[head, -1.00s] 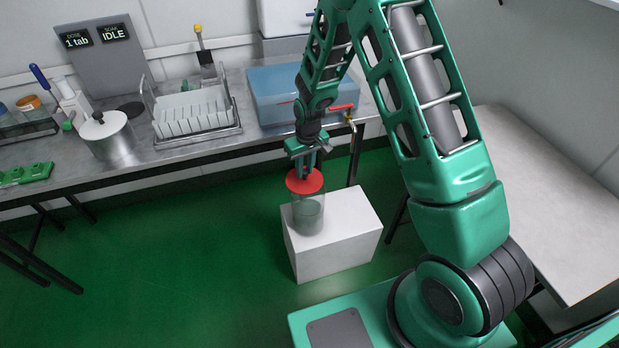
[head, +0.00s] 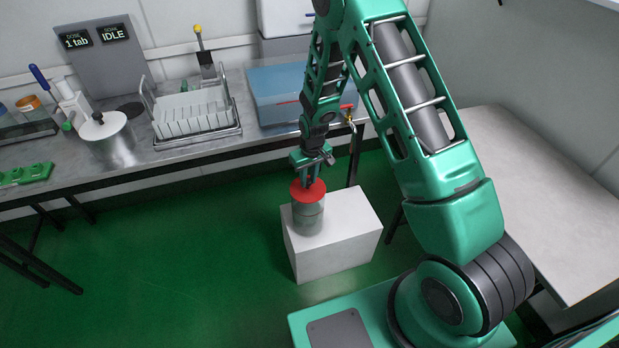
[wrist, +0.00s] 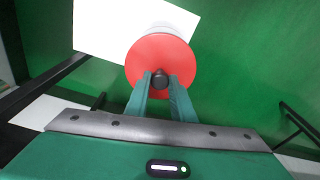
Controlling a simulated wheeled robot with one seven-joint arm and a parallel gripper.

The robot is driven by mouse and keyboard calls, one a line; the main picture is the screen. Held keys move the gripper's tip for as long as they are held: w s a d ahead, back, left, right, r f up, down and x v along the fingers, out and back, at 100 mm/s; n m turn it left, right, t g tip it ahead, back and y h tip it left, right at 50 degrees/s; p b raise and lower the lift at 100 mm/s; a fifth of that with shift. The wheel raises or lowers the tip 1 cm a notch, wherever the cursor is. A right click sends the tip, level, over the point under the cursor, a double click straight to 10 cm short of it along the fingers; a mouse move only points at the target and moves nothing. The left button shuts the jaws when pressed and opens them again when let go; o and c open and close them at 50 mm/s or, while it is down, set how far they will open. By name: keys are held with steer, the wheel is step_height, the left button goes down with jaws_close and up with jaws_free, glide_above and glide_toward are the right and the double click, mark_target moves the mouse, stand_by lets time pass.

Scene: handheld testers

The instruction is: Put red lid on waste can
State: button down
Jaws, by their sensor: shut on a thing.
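The red lid (head: 308,191) is a flat disc with a dark knob (wrist: 160,79) at its centre. My gripper (head: 313,178) is shut on that knob; the red lid also shows in the wrist view (wrist: 160,52). The waste can (head: 308,218) is a clear grey cylinder standing upright on a white block. The lid lies over the can's top in the head view and hides its rim. I cannot tell whether the lid rests on the rim or is slightly above it. In the wrist view the lid covers most of the can.
The white block (head: 337,243) stands on the green floor in front of the bench. The bench holds a blue tub (head: 277,93), a rack of white plates (head: 193,113) and a metal pot (head: 110,140). A bare pale table (head: 545,190) is at the right.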

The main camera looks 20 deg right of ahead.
mark_target(310, 191)
steer(key=shift+f, duration=0.25)
steer(key=c, duration=1.5)
jaws_free()
step_height(310, 191, up, 13)
steer(key=s, duration=0.1)
steer(key=s+d+r+m, duration=0.2)
steer(key=s+d+r, duration=0.5)
steer(key=d+r, duration=0.25)
steer(key=s+d+r+m, duration=0.2)
steer(key=s+r, duration=0.2)
steer(key=s, duration=0.6)
steer(key=s+d+r+m+g, duration=0.1)
steer(key=s+d+r+m, duration=0.1)
steer(key=s, duration=0.8)
steer(key=s+d+r+m, duration=0.2)
steer(key=s+d+r, duration=0.2)
steer(key=s+r, duration=0.3)
steer(key=shift+s+d+m, duration=0.2)
steer(key=shift+s+m, duration=0.2)
steer(key=shift+s, duration=1.7)
